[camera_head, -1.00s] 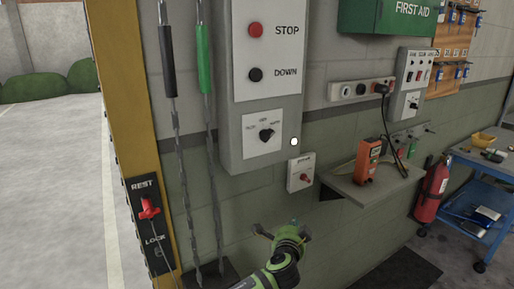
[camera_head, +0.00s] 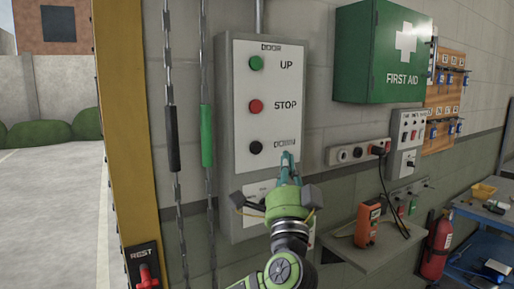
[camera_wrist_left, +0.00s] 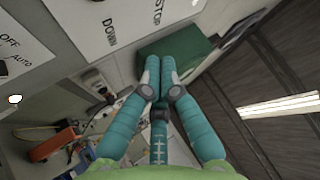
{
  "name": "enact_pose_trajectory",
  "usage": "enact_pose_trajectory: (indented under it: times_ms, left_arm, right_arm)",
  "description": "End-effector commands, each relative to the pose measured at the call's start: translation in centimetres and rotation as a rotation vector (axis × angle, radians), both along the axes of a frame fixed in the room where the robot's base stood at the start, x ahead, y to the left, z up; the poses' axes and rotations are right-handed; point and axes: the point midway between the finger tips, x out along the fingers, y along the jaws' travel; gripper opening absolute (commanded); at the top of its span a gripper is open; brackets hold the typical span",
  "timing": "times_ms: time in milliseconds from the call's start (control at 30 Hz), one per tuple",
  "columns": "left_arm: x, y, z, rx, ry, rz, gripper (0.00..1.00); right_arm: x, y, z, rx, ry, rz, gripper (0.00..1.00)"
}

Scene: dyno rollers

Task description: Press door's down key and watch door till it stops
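The door control box (camera_head: 240,190) on the wall has a white panel marked DOOR, with a green UP button (camera_head: 256,63), a red STOP button (camera_head: 255,106) and a black DOWN button (camera_head: 255,147). My left gripper (camera_head: 288,163) has its teal fingers together, pointing up, just right of and below the DOWN button, partly over its label. I see no contact with the button. In the left wrist view the fingertips (camera_wrist_left: 158,75) meet with nothing between them, and the DOWN label (camera_wrist_left: 110,32) shows beyond. The door itself is not identifiable; the opening at left is clear. My right gripper is out of view.
A yellow post (camera_head: 128,120) and hanging chains with a black grip (camera_head: 173,140) and a green grip (camera_head: 207,135) stand left of the box. A first aid cabinet (camera_head: 382,55), a shelf (camera_head: 375,256), a fire extinguisher (camera_head: 436,245) and a blue cart (camera_head: 490,215) are to the right.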

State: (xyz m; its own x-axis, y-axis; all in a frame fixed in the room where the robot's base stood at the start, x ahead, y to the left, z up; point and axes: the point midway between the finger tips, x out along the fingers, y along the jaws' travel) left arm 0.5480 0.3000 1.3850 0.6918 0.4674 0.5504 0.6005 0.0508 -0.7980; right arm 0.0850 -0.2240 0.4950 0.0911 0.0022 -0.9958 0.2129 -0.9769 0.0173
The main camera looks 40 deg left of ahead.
Motion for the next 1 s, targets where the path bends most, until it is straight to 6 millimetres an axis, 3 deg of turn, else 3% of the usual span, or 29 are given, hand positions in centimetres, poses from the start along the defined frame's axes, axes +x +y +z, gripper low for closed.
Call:
enact_pose_trajectory:
  times_ms: [333,733,1000]
  left_arm:
    - [0.4,0.8,0.0,0.002,0.002,0.001,0.0]
    - [2.4,5.8,0.0,0.003,0.002,0.003,0.0]
    - [3.3,7.8,-0.2,0.0,0.001,0.0,0.0]
  right_arm:
    - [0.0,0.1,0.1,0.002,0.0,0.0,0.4]
    - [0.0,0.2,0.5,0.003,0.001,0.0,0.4]
    - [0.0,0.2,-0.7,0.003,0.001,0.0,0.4]
